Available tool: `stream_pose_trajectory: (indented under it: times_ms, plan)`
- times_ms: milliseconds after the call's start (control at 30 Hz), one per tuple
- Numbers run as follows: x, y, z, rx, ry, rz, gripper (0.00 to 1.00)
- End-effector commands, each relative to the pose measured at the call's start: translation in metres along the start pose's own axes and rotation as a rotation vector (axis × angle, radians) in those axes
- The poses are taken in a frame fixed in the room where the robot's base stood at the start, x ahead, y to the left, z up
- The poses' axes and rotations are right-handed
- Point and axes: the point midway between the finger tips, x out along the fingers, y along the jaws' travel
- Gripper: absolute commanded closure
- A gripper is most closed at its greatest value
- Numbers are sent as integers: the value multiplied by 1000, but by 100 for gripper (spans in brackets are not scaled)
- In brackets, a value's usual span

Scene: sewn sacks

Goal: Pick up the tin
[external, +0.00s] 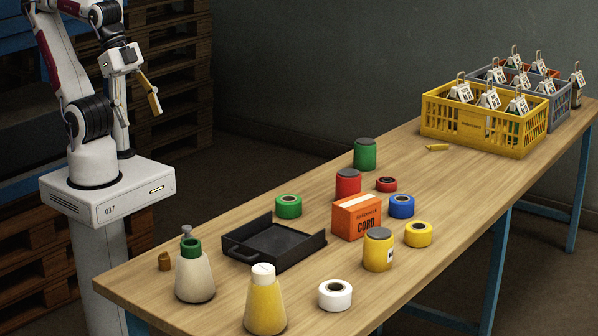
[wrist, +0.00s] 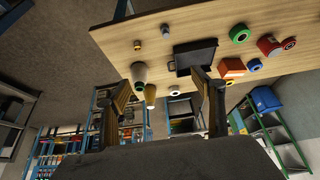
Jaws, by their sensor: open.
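Three lidded tins stand upright on the table: a green tin (external: 364,155) at the back, a red tin (external: 348,185) in front of it, and a yellow tin (external: 378,252) with a label nearer the front. All have dark grey lids. The red tin also shows in the wrist view (wrist: 268,46). I cannot tell which one is meant. My gripper (external: 139,100) is raised beyond the table's left end, well away from all three tins. In the wrist view its two fingers (wrist: 163,88) are spread apart with nothing between them.
An orange cord box (external: 356,217) and several tape rolls stand close around the tins. A yellow crate (external: 483,128) of bottles fills the far end.

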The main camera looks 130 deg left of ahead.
Motion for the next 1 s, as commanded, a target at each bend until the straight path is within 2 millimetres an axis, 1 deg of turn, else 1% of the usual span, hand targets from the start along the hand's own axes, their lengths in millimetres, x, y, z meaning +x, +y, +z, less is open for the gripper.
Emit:
stream_pose_trajectory:
  times_ms: [167, 267, 467, 700, 867, 1000]
  plan:
    - [6, -4, -10, -14, 10, -8, 32]
    - [13, -9, -23, -30, 24, -18, 32]
    - [33, -26, -56, -74, 67, -46, 32]
    - [62, -54, -96, -129, 128, -85, 32]
    - [82, -76, -119, -164, 167, -113, 32]
    - [101, -98, -137, -194, 202, -139, 32]
